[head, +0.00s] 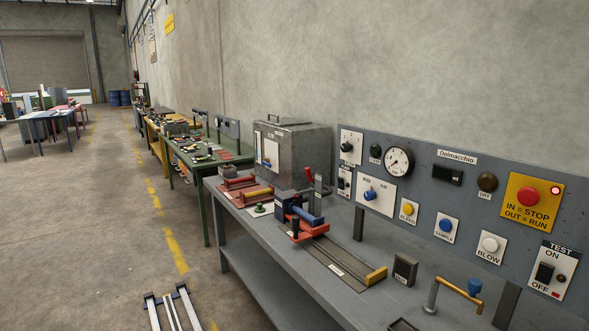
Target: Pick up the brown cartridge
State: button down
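I cannot make out a clearly brown cartridge in the head view. A yellow-orange bar (376,276) sits at the near end of a flat slide on the grey bench. Farther back on the bench stands a red and blue clamp fixture (303,217) with a blue cylinder lying across it. My gripper is not in view, so its state and anything in it do not show.
The grey bench (258,233) runs along the wall beneath a control panel (440,173) with knobs, a gauge and buttons. A metal box (290,150) stands behind the fixture. A dark block (405,269) and a yellow-handled lever (456,290) are nearer. Floor at left is open.

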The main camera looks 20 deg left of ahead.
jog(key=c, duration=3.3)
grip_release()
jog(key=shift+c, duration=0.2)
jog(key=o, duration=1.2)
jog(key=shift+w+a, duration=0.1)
